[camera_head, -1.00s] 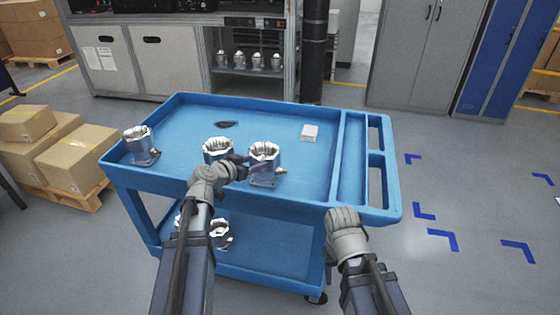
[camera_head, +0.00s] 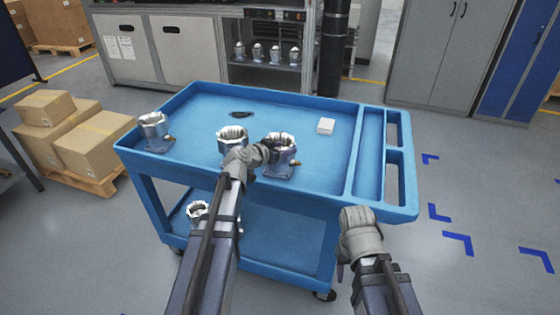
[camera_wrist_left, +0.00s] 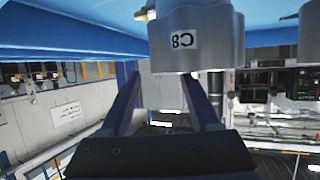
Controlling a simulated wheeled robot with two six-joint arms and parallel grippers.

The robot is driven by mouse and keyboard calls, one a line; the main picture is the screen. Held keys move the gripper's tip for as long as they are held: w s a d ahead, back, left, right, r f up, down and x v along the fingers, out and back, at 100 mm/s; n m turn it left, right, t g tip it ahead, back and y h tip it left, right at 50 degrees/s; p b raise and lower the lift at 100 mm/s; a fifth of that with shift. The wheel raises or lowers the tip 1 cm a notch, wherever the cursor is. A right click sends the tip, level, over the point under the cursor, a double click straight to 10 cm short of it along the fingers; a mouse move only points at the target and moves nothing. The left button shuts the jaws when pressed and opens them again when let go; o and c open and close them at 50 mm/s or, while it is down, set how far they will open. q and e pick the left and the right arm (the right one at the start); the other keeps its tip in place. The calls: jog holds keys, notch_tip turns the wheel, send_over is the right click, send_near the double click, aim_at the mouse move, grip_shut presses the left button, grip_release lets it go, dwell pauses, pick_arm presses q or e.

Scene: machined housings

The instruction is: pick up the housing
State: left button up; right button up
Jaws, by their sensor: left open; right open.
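Three metal housings with scalloped open tops stand on the blue cart's top tray: a left one (camera_head: 156,132), a middle one (camera_head: 231,138) and a right one (camera_head: 283,158). My left gripper (camera_head: 268,151) is at the left side of the right housing, and its fingers are hard to make out there. In the left wrist view its two fingers (camera_wrist_left: 160,92) are open. A housing with a "C8" label (camera_wrist_left: 205,42) is just beyond them, nearer the right finger, with nothing held. My right gripper (camera_head: 358,214) is by the cart's front edge, away from the housings.
The blue cart (camera_head: 330,178) has a lower shelf holding another housing (camera_head: 197,211). A small white block (camera_head: 326,126) and a dark flat item (camera_head: 241,114) lie on the tray. Cardboard boxes (camera_head: 92,140) stand at the left. The tray's right half is mostly clear.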

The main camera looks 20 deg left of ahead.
pick_arm(q)
jog(key=shift+x, duration=0.95)
jog(key=shift+s, duration=0.1)
grip_shut()
dwell(0.5)
